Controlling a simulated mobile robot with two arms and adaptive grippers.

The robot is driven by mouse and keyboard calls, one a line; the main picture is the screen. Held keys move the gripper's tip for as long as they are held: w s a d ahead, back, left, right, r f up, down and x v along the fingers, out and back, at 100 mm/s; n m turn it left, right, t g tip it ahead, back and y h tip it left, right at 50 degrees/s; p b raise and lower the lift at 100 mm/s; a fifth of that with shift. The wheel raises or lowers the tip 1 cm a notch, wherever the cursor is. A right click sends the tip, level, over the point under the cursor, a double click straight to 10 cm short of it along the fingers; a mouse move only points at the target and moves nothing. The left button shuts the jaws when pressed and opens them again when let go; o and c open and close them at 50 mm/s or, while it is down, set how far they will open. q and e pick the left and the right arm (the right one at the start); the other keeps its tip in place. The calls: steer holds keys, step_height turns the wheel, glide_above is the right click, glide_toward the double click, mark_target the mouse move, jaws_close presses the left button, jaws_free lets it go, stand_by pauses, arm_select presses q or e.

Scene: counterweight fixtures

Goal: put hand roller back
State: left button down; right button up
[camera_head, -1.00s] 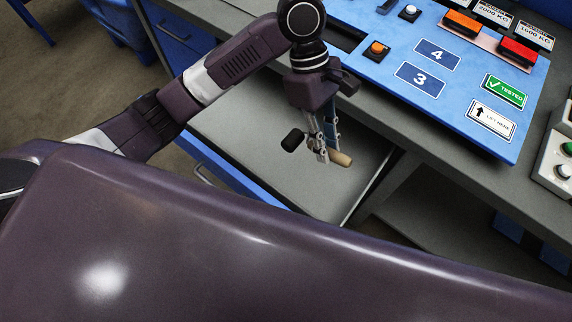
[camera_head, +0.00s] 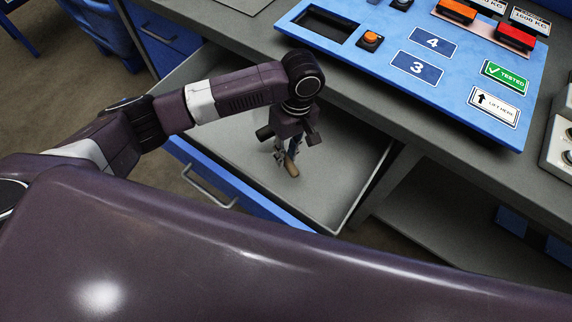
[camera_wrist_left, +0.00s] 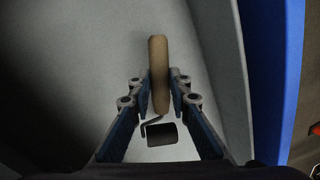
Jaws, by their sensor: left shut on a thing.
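The hand roller has a tan handle (camera_head: 291,168) and a black roller head (camera_head: 264,132). My left gripper (camera_head: 284,157) is shut on the roller over the open grey drawer (camera_head: 335,186). In the left wrist view, the tan handle (camera_wrist_left: 158,65) lies between the two fingers of the left gripper (camera_wrist_left: 158,88). The black roller head (camera_wrist_left: 162,134) hangs closer to the camera, on a bent wire. The fingers hide part of the roller in the head view. I cannot tell whether the roller touches the drawer floor. My right gripper is not in view.
The drawer's blue front (camera_head: 235,186) has a metal handle (camera_head: 208,191). A blue panel (camera_head: 385,77) with labels and an orange button (camera_head: 371,39) lies on the grey counter above. The drawer floor around the gripper looks clear.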

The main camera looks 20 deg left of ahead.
arm_select(q)
step_height(320, 180, down, 6)
steer(key=shift+f, duration=0.1)
stand_by(0.4)
steer(key=c, duration=1.8)
jaws_free()
steer(key=shift+r, duration=0.25)
step_height(320, 180, up, 12)
steer(key=w+d, duration=0.1)
steer(key=shift+w+f, duration=0.2)
steer(key=shift+w, duration=0.15)
